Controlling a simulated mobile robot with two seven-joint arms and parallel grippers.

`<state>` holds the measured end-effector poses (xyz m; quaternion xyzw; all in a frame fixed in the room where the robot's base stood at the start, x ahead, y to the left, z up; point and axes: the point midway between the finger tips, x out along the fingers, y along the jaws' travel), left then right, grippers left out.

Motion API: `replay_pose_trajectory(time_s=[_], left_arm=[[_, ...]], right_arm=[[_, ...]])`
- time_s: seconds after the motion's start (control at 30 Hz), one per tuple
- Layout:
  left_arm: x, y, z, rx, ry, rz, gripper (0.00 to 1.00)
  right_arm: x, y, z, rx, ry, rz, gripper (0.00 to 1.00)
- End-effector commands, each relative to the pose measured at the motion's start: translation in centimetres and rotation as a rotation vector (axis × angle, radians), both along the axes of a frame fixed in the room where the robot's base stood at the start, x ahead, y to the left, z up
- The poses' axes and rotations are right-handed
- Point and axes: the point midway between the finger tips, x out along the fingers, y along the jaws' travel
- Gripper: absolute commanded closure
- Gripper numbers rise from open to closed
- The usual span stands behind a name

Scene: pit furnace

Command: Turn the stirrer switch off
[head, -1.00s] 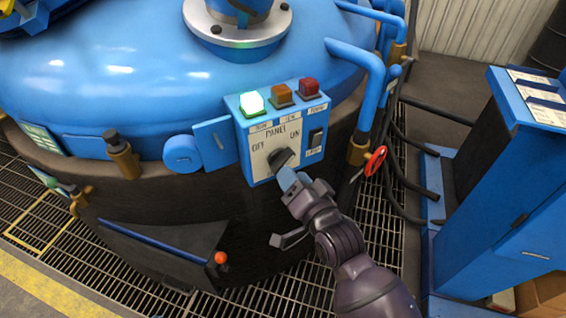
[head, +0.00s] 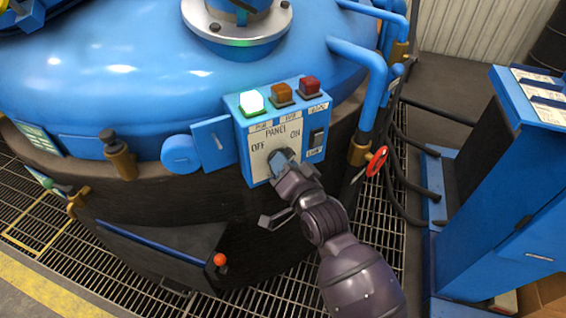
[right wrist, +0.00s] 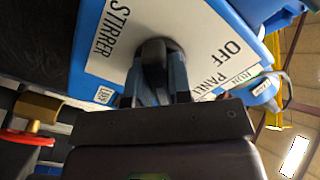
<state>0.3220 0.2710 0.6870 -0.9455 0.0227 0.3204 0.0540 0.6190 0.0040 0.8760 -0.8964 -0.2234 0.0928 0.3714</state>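The stirrer switch (right wrist: 154,52) is a black rotary knob on the white plate of a blue control box (head: 240,160). The plate reads OFF at left and ON at right in the head view; STIRRER and OFF show in the right wrist view. My right gripper (head: 280,160) is at the knob. In the right wrist view its two fingers (right wrist: 156,85) lie on either side of the knob's grip, very close to it. Whether they press on it I cannot tell. In the head view the gripper covers most of the knob, hiding its pointing direction. My left gripper is out of view.
A green lamp (head: 252,103) is lit on the box, beside an orange lamp (head: 282,95) and a red lamp (head: 309,88). A black rocker switch (head: 316,138) is right of the knob. A red valve wheel (head: 376,161) and blue pipe (head: 373,95) stand right of the box.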

Motion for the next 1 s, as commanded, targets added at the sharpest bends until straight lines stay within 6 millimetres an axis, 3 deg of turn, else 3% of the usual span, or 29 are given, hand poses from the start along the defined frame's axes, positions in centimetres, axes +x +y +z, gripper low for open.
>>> replay_pose_trajectory(time_s=[0.1,0.47,0.83,1.0], left_arm=[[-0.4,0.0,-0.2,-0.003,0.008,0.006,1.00],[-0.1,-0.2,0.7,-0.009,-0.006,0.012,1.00],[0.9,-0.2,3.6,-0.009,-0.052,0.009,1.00],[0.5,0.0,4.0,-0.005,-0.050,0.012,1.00]], right_arm=[[0.0,0.0,0.0,0.000,0.000,0.000,1.00],[0.0,0.0,0.3,-0.053,-0.030,0.000,1.00],[0.0,0.0,0.6,-0.299,-0.163,-0.001,1.00],[0.0,0.0,0.6,-0.444,-0.239,-0.001,1.00]])
